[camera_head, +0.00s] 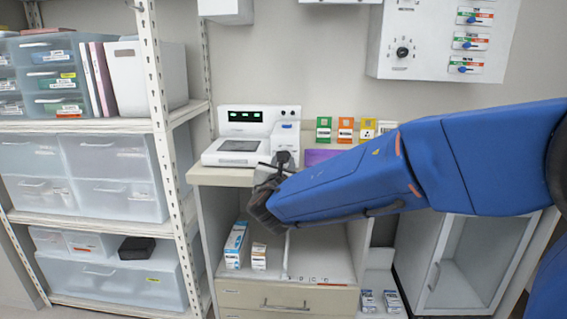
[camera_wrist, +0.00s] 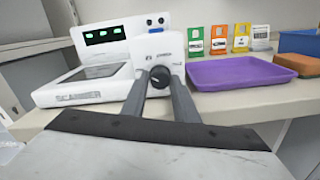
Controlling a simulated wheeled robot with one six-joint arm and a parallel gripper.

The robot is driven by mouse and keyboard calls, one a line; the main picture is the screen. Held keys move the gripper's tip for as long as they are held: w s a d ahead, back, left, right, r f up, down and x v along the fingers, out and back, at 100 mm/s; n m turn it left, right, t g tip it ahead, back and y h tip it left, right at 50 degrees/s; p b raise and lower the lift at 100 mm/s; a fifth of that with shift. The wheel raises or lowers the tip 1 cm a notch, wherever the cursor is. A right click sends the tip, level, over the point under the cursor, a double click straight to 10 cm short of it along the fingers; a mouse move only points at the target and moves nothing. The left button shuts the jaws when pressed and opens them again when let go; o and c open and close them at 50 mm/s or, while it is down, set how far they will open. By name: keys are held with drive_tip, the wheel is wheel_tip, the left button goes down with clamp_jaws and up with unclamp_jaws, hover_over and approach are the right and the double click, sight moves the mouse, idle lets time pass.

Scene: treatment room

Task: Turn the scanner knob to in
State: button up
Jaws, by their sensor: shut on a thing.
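The scanner (camera_head: 257,116) is a white device with a dark display showing green marks, standing on the counter; it also shows in the wrist view (camera_wrist: 105,45). At its right front is a white block with a dark round scanner knob (camera_wrist: 159,77) bearing a light pointer mark. My gripper (camera_wrist: 160,82) reaches the knob from the front, with one grey finger on each side, shut on it. In the head view my gripper (camera_head: 284,160) is in front of the block and hides the knob. The labels by the knob are too small to read.
A purple tray (camera_wrist: 235,73) lies right of the scanner, with an orange block (camera_wrist: 298,64) beside it. Several coloured cards (camera_head: 346,130) stand behind. A shelf rack (camera_head: 160,110) is close on the left. Small boxes (camera_head: 237,245) stand on the shelf below.

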drive_tip(key=m, duration=0.5)
drive_tip(key=shift+m, duration=0.3)
idle(0.4)
drive_tip(key=o, duration=1.1)
drive_tip(key=shift+c, duration=0.2)
drive_tip(key=shift+s, duration=0.15)
drive_tip(key=s, duration=1.7)
drive_tip(key=shift+a, duration=0.3)
drive_tip(key=shift+s, duration=0.1)
